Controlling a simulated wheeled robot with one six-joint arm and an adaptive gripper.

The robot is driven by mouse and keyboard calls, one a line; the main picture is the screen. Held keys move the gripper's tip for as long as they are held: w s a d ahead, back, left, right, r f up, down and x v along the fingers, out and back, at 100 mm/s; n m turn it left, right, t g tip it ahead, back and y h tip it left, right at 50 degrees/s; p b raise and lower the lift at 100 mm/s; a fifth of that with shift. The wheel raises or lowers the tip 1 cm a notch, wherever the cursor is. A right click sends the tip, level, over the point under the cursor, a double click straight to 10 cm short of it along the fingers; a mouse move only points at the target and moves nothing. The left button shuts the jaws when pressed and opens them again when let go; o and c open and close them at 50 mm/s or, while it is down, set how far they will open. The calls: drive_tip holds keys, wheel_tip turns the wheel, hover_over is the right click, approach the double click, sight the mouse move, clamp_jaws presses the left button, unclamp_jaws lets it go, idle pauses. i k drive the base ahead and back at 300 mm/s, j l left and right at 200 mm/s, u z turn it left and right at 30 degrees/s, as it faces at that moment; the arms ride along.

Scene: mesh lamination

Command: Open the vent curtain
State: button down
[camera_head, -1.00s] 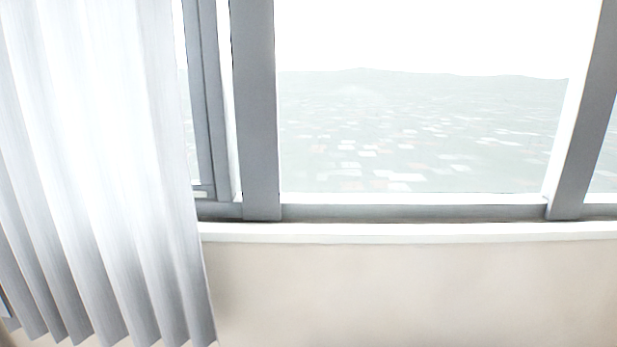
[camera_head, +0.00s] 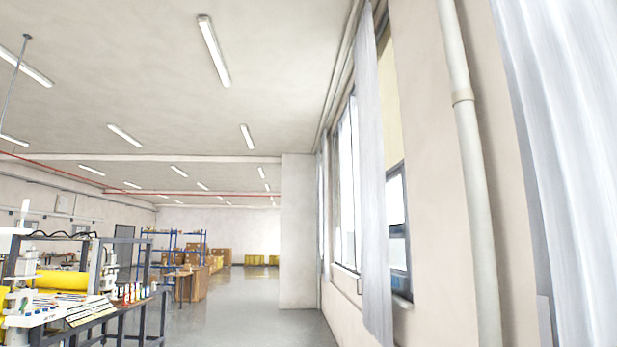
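A white pleated curtain (camera_head: 374,190) hangs beside a window (camera_head: 348,185) on the right wall, a little way ahead. Another white curtain (camera_head: 570,150) hangs close by at the right edge and is cut off by the frame. I cannot tell which of them is the vent curtain. My gripper is not in view.
A pale vertical pipe (camera_head: 470,180) runs down the wall between the two curtains. A work table (camera_head: 100,318) with yellow rolls and small bottles stands at the left. Shelves (camera_head: 187,250) and cardboard boxes (camera_head: 192,284) stand farther back. The grey floor (camera_head: 250,315) along the right wall is clear.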

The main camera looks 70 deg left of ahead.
sight(375, 280)
drive_tip(key=u, duration=1.85)
drive_tip(key=i+j+u, duration=0.55)
drive_tip(key=i, duration=0.3)
drive_tip(key=i+u, duration=0.3)
drive_tip(key=i, duration=0.15)
drive_tip(key=i+j+u, duration=0.1)
drive_tip(key=i, duration=1.7)
drive_tip(key=i+j+z, duration=0.1)
drive_tip(key=i+z, duration=0.2)
drive_tip(key=i, duration=3.25)
drive_tip(key=i+z, duration=0.2)
drive_tip(key=i, duration=0.25)
drive_tip(key=i+j+z, duration=0.1)
drive_tip(key=i+z, duration=0.15)
drive_tip(key=i, duration=0.25)
drive_tip(key=i+j+z, duration=0.2)
drive_tip(key=i, duration=0.25)
drive_tip(key=i+l+z, duration=0.15)
drive_tip(key=i+z, duration=0.25)
drive_tip(key=i+l+z, duration=0.1)
drive_tip(key=z, duration=0.3)
drive_tip(key=i+j+z, duration=0.1)
drive_tip(key=i+z, duration=0.3)
